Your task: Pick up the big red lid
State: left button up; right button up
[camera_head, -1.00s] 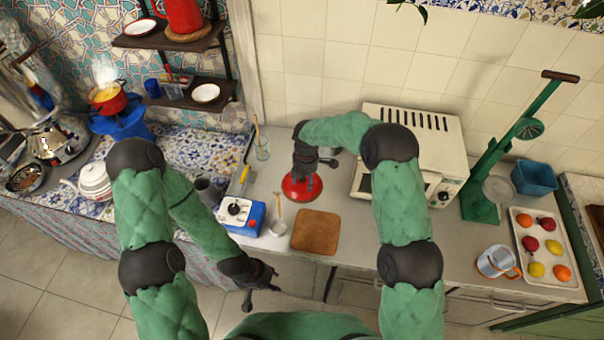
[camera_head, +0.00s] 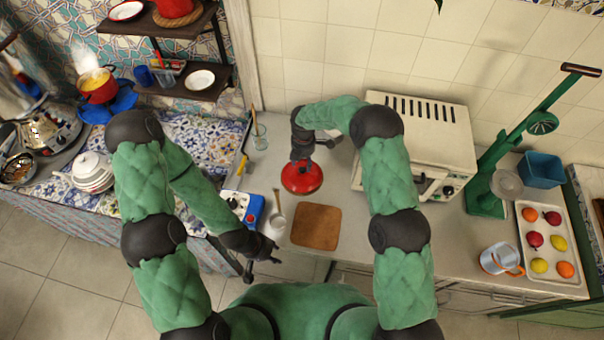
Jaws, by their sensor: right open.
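The big red lid (camera_head: 302,181) lies on the grey counter, left of the white oven and just behind the wooden board. My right gripper (camera_head: 301,158) is directly over the lid, pointing down. It is open. It hides the lid's far upper part, and I cannot tell whether its fingers touch the lid or stand around its knob. My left gripper (camera_head: 264,267) is in front of the counter's front edge, with its fingers spread and nothing between them, well away from the lid.
The white oven (camera_head: 415,140) stands close on the right. A blue-and-white device (camera_head: 243,207) and a glass (camera_head: 259,137) are to the left.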

aim_at(302, 169)
jog(key=f, duration=0.3)
jog(key=shift+s+a+f+p, duration=0.15)
jog(key=shift+s+a+p, duration=0.05)
jog(key=shift+s+p, duration=0.1)
jog(key=shift+w+f, duration=0.1)
jog(key=shift+f, duration=0.5)
grip_shut()
